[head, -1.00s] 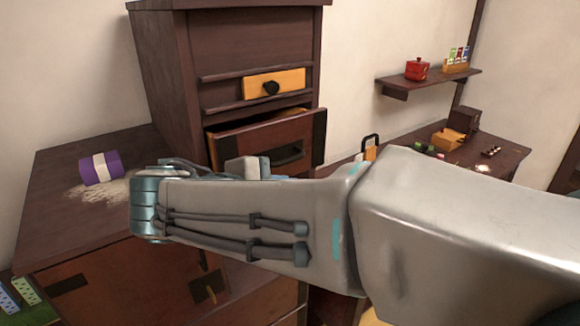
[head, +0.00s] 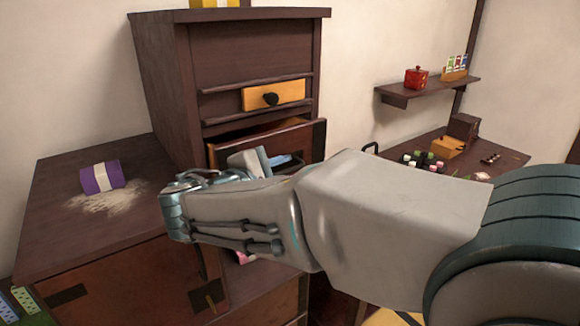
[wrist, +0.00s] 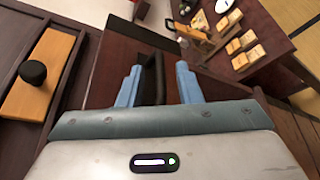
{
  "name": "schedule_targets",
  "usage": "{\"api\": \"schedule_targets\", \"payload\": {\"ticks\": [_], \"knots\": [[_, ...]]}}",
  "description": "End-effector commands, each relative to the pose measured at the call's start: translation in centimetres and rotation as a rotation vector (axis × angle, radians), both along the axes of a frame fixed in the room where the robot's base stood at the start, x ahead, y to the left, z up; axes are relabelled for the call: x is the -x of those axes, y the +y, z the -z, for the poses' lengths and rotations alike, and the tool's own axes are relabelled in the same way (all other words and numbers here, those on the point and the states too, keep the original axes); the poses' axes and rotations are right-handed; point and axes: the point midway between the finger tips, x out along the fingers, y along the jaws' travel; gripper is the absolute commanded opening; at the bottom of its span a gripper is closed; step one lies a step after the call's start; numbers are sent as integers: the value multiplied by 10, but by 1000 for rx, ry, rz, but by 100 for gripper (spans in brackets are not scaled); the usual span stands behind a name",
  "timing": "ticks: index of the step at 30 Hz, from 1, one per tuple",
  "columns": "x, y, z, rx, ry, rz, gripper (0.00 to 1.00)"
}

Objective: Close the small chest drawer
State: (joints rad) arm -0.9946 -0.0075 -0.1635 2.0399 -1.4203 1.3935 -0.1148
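The dark wooden chest (head: 165,85) stands at the back left. Its lower drawer (head: 313,135) is pulled partly out, with its front slanting toward me. My arm hides part of this drawer front in the head view. My gripper (head: 268,160) is in front of it. In the wrist view my gripper (wrist: 158,68) has its two blue fingers spread apart. A black bar handle (wrist: 151,80) shows between the fingers, nearer the left one, against a dark brown surface that looks like the drawer front. I cannot tell whether a finger touches it.
Above is a closed orange drawer (head: 290,91) with a black knob. A purple roll (head: 100,177) lies beside spilled powder on the low cabinet (head: 60,220). A side table (head: 505,160) with small items and a wall shelf (head: 430,87) are at the right.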

Motion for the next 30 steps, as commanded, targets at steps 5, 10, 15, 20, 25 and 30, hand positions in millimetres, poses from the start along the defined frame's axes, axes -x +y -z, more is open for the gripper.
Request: {"api": "schedule_targets", "payload": {"ticks": [5,10,15,20,25,30], "knots": [[-14,-10,4,1,1,0,32],[-17,-13,5,1,1,0,32],[-17,-13,5,0,0,-1,32],[-17,-12,5,-1,1,0,0],[-18,-11,5,-1,2,0,0],[-34,0,5,0,2,2,0]]}}
